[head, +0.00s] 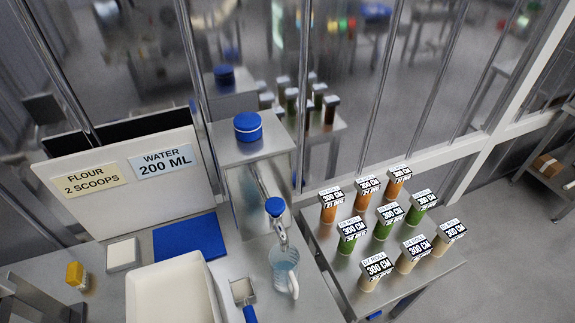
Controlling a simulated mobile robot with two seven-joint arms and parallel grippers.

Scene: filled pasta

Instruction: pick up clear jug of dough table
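The clear jug (284,262) stands on the steel table (240,265), in the lower middle of the head view. It is see-through with a pale bluish tint, and its pale handle (293,285) is on the lower right side. It appears upright, below a metal tap with a blue top (275,207). I cannot tell for sure whether it holds water. Neither of my grippers shows in this view, and nothing is seen touching the jug.
Left of the jug lie a scoop with a blue handle (243,291), a white tub (170,293) and a blue mat (190,238). A white sign board (130,165) stands behind. On the right, a side table (330,245) holds several labelled jars (350,234).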

